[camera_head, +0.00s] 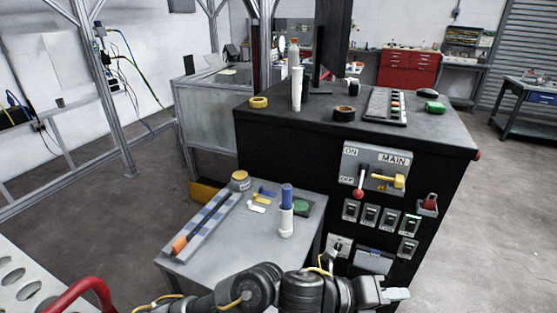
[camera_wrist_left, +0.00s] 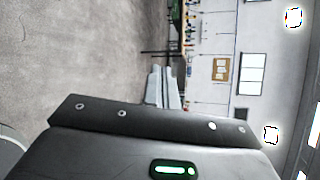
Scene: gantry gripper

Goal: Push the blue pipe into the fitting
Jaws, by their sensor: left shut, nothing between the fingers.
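The blue pipe (camera_head: 287,194) stands upright on the grey side table, its lower end at the top of the white fitting (camera_head: 286,223). How deep it sits inside the fitting cannot be told. My left gripper (camera_head: 400,294) is at the bottom of the head view, to the right of and nearer than the pipe, in front of the black cabinet. Its fingers are shut and empty, and it touches neither pipe nor fitting. The left wrist view shows the closed fingers (camera_wrist_left: 164,88) against floor and far wall. My right gripper is not in view.
The grey side table (camera_head: 228,262) also holds a long striped bar (camera_head: 208,222), a yellow-brown tape roll (camera_head: 240,180) and small coloured parts. The black cabinet (camera_head: 300,150), with switches and levers, stands right behind it. Open floor lies at the far right.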

